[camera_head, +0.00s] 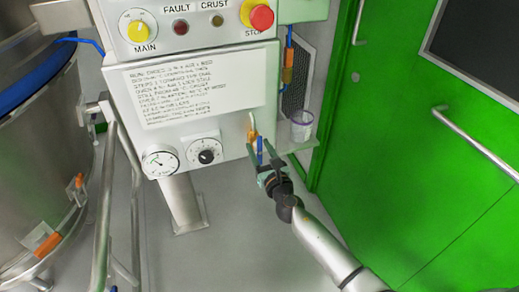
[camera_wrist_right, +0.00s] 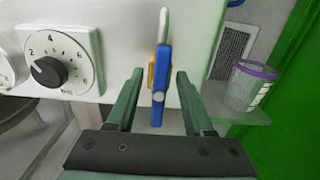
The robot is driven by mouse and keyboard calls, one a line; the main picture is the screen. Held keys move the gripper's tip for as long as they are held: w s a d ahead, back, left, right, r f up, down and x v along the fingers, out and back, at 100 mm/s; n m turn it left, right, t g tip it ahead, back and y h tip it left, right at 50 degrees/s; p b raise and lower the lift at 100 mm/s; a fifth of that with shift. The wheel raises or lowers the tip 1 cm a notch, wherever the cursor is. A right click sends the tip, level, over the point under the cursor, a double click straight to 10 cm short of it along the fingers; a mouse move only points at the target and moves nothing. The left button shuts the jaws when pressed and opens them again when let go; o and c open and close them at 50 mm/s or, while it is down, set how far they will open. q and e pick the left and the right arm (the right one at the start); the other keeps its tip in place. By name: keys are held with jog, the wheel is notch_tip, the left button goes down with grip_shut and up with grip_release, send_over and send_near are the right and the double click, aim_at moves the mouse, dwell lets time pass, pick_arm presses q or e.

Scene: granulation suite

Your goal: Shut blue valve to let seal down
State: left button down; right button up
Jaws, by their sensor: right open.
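The blue valve handle (camera_head: 260,146) hangs at the lower right edge of the control panel, in front of an orange valve body (camera_head: 252,134). In the right wrist view the blue handle (camera_wrist_right: 158,105) points downward, with the orange body (camera_wrist_right: 151,76) partly hidden behind it. My right gripper (camera_head: 263,168) is open, its green fingers on either side of the handle's lower part. In the right wrist view my right gripper (camera_wrist_right: 158,100) shows gaps between both fingers and the handle. My left gripper is not in view.
The control panel (camera_head: 200,125) carries a gauge (camera_head: 160,161), a black dial (camera_head: 206,151) and a red stop button (camera_head: 262,17). A small shelf with a clear cup (camera_head: 301,126) is right of the valve. A green door (camera_head: 410,150) stands at right, a steel vessel (camera_head: 40,150) at left.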

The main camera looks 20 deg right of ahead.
jog(key=shift+w, duration=0.1)
grip_shut()
dwell(0.4)
